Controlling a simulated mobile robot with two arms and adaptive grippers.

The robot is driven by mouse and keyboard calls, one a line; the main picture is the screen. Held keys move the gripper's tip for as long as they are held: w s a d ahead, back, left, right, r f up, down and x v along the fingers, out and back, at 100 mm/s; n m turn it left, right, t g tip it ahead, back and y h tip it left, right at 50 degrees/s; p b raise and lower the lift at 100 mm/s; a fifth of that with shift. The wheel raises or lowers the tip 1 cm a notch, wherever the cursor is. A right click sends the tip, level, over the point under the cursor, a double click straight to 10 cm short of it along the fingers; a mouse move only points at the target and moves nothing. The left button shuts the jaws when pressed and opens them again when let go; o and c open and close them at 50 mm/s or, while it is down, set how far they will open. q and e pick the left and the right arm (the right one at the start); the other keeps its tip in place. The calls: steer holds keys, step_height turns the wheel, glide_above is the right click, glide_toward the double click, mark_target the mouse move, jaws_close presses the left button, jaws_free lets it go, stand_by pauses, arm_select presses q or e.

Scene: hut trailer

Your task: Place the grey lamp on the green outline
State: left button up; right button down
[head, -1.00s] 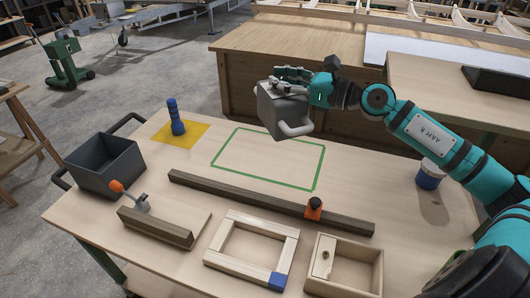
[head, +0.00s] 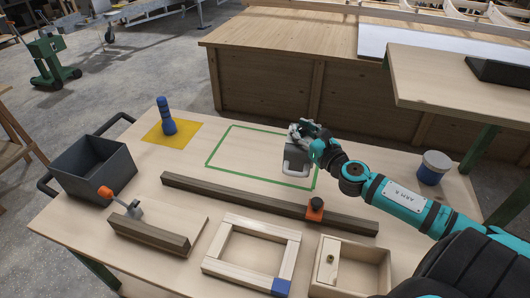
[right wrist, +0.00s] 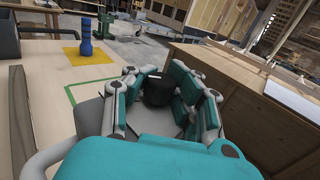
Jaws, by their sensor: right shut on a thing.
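The grey lamp (head: 294,164), a boxy body with a pale handle, is at the right part of the green outline (head: 222,173) on the workbench. It covers part of the outline's right side. My right gripper (head: 304,132) is shut on the lamp's top from above. I cannot tell whether the lamp's base touches the bench. In the right wrist view, the gripper's fingers (right wrist: 160,92) hide much of the lamp (right wrist: 90,116). My left gripper is not in view.
A dark wooden bar (head: 250,200) with an orange clamp lies in front of the outline. A blue flashlight (head: 167,118) stands on a yellow square (head: 185,133). A dark bin (head: 95,168), a blue-and-white tub (head: 432,168) and wooden frames (head: 215,262) are also on the bench.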

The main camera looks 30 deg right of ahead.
mark_target(305, 137)
steer(key=f, duration=0.1)
steer(key=d+h, duration=0.1)
steer(key=f, duration=0.1)
steer(key=shift+s+d+f+m, duration=0.25)
steer(key=shift+f+m, duration=0.1)
steer(key=shift+m, duration=0.05)
steer(key=shift+d+f+h, duration=0.1)
steer(key=shift+f+h, duration=0.15)
steer(key=shift+h, duration=0.05)
steer(key=shift+w, duration=0.4)
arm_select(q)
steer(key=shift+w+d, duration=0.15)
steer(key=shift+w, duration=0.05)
arm_select(e)
steer(key=w+a+f, duration=0.2)
steer(key=w+a, duration=0.2)
steer(key=w, duration=0.2)
steer(key=w+a+f, duration=0.3)
steer(key=w, duration=0.4)
steer(key=shift+a, duration=0.35)
